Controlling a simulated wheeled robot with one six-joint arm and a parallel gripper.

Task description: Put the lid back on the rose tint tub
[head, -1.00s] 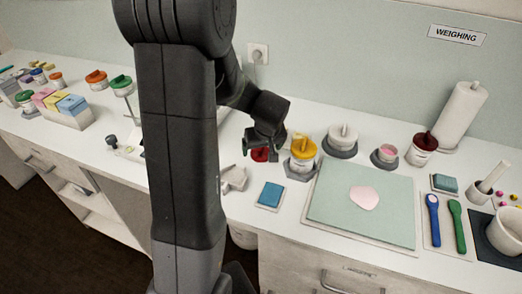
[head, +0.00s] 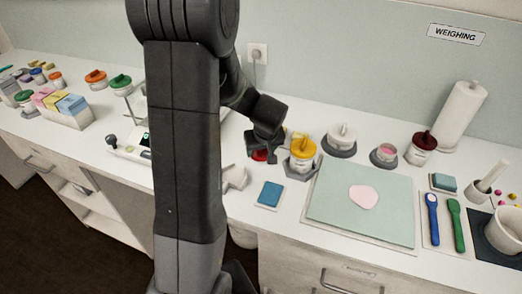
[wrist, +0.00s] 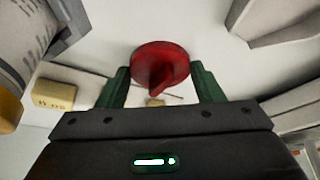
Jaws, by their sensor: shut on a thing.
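A red lid (head: 260,155) with a raised grip is at my gripper (head: 266,148), left of the yellow-lidded tub. In the wrist view the red lid (wrist: 160,66) sits between the green fingers of my gripper (wrist: 160,84), which is shut on its grip. I cannot tell whether the lid still touches the counter. An open tub with pink contents (head: 384,154) stands on a dark base further right, without a lid; I take it as the rose tint tub.
A green mat (head: 330,225) lies in front. A blue pad (head: 270,194) and a white scoop-like object (head: 235,179) lie nearer the front edge.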

